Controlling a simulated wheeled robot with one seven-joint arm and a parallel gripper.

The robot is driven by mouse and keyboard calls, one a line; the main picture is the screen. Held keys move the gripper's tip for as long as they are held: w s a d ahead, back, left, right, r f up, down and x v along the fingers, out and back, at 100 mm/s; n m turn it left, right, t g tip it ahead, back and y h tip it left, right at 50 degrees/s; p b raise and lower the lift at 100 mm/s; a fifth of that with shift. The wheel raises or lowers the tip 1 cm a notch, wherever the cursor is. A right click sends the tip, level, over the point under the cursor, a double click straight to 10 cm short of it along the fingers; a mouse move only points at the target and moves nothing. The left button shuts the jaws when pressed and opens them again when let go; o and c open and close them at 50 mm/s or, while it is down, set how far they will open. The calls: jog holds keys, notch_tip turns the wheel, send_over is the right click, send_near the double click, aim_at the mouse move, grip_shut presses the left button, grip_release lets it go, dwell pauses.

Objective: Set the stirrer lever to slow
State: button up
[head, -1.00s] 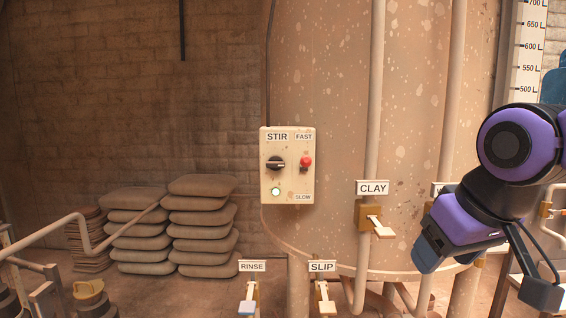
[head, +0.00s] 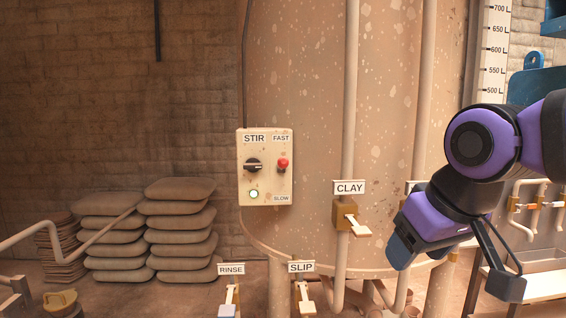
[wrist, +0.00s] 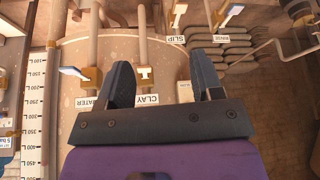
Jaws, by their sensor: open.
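In the head view the pale STIR panel (head: 265,188) hangs on the front of the large speckled tank. Its stirrer lever has a red knob (head: 283,163) that sits high, just under the FAST label and well above the SLOW label (head: 281,198). Left of it are a black rotary switch (head: 253,165) and a lit round lamp (head: 254,194). My gripper (head: 453,268) is open and empty, right of and lower in the picture than the panel, apart from it. In the wrist view my gripper (wrist: 160,66) shows its two fingers spread with nothing between them.
Vertical pipes (head: 350,100) run up the tank. Stacked sacks (head: 180,230) stand at the left. A level scale (head: 491,60) is at the right.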

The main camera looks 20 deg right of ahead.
jog(key=shift+w, duration=0.1)
jog(key=n+t+y, duration=0.4)
jog(key=n+t, duration=0.6)
jog(key=t, duration=0.2)
send_near(280, 162)
jog(key=w+d, duration=0.1)
jog(key=w, duration=0.1)
jog(key=x, duration=1)
jog(key=shift+w+a+f, duration=0.1)
jog(key=shift+w+f, duration=0.15)
jog(key=shift+w, duration=0.05)
grip_shut()
